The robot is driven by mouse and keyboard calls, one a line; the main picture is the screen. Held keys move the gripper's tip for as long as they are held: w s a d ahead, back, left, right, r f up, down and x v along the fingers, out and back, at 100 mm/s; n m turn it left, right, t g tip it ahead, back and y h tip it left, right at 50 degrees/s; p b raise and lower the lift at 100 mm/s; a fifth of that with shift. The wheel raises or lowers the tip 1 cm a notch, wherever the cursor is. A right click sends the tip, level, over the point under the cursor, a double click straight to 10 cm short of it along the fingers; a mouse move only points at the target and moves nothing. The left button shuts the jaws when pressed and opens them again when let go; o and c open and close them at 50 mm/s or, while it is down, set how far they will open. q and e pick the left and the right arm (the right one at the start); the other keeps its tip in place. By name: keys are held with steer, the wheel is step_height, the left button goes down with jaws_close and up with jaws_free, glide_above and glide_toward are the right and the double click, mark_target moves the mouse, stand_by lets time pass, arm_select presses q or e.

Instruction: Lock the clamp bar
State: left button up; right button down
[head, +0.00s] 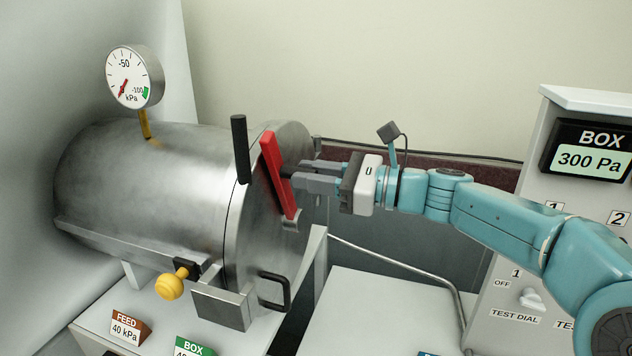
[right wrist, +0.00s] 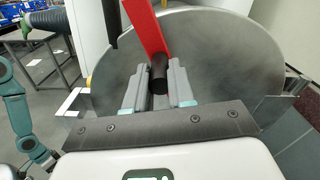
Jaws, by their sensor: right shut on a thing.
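The red clamp bar (head: 277,172) lies across the round metal door (head: 259,235) of the drum. It leans, with its top end to the left and its lower end near a small metal catch (head: 291,223). I cannot tell whether that end sits in the catch. My right gripper (head: 291,180) is at the bar from the right, shut on its dark grip. In the right wrist view the red bar (right wrist: 148,30) runs up from the black grip (right wrist: 160,76), which stands between the two fingers. My left gripper is not in view.
A black upright handle (head: 240,150) stands left of the bar. Below are a yellow knob (head: 170,286) and a black door handle (head: 277,291). A gauge (head: 134,76) tops the drum (head: 150,185). A control panel (head: 580,200) reading 300 Pa stands right, behind my right arm.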

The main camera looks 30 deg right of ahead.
steer(key=s+a+f+n+b, duration=0.3)
steer(key=f+n+b, duration=0.3)
steer(key=b, duration=0.6)
steer(key=s+a+f+n+b, duration=0.3)
steer(key=f+n+b, duration=0.2)
steer(key=f+b, duration=0.3)
steer(key=shift+a+n+b, duration=0.35)
steer(key=shift+n+b, duration=0.05)
steer(key=shift+b, duration=1.8)
steer(key=shift+f, duration=0.1)
steer(key=c, duration=1)
jaws_free()
steer(key=shift+w, duration=0.1)
steer(key=shift+o, duration=0.2)
steer(key=shift+d, duration=0.1)
